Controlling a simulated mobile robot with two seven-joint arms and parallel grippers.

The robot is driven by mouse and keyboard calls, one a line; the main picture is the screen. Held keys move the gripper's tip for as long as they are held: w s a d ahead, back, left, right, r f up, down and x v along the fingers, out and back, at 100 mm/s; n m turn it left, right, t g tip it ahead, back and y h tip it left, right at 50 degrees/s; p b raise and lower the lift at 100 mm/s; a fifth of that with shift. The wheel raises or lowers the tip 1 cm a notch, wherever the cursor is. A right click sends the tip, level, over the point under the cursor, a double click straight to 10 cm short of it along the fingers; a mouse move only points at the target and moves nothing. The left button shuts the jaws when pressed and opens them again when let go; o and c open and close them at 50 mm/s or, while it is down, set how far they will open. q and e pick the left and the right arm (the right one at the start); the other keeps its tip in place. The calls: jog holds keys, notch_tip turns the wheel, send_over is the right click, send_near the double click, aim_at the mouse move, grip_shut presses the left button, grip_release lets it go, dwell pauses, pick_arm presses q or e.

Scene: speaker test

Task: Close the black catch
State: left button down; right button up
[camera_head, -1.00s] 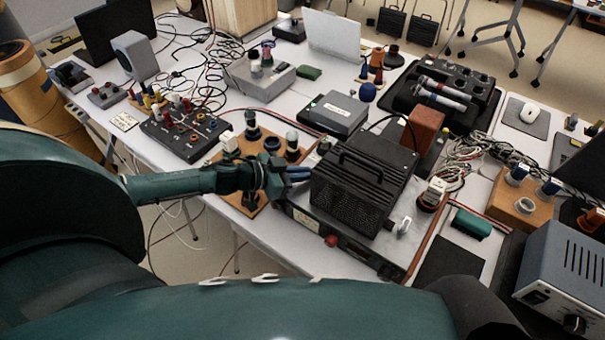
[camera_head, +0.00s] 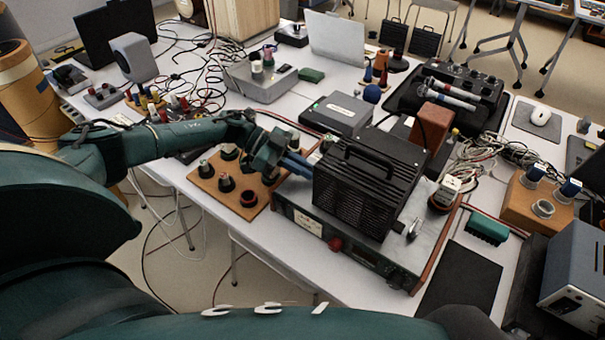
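A black ribbed box (camera_head: 362,190) with a carrying handle on top stands on a flat grey instrument (camera_head: 335,225) near the middle of the table. I cannot make out a black catch for certain at this size. A small upright metal and dark piece (camera_head: 414,229) sits on the instrument just right of the box. My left gripper (camera_head: 300,165) comes in from the left, its bluish fingers pointing at the box's left side. I cannot tell whether they touch it or whether they are apart. My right gripper is not in view.
A wooden board (camera_head: 208,182) with several dark knobs lies under and left of my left gripper. A grey case (camera_head: 337,114) and a reddish-brown block (camera_head: 432,126) stand behind the box. Tangled cables (camera_head: 490,150) lie to the right. A black mat (camera_head: 462,283) lies bare at front right.

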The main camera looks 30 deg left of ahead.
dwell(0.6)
pick_arm(q)
jog(key=c, duration=1.5)
grip_release()
jog(key=b+v, duration=0.3)
jog(key=v, duration=1)
jog(key=shift+w+a+f, duration=0.1)
jog(key=shift+w+a, duration=0.05)
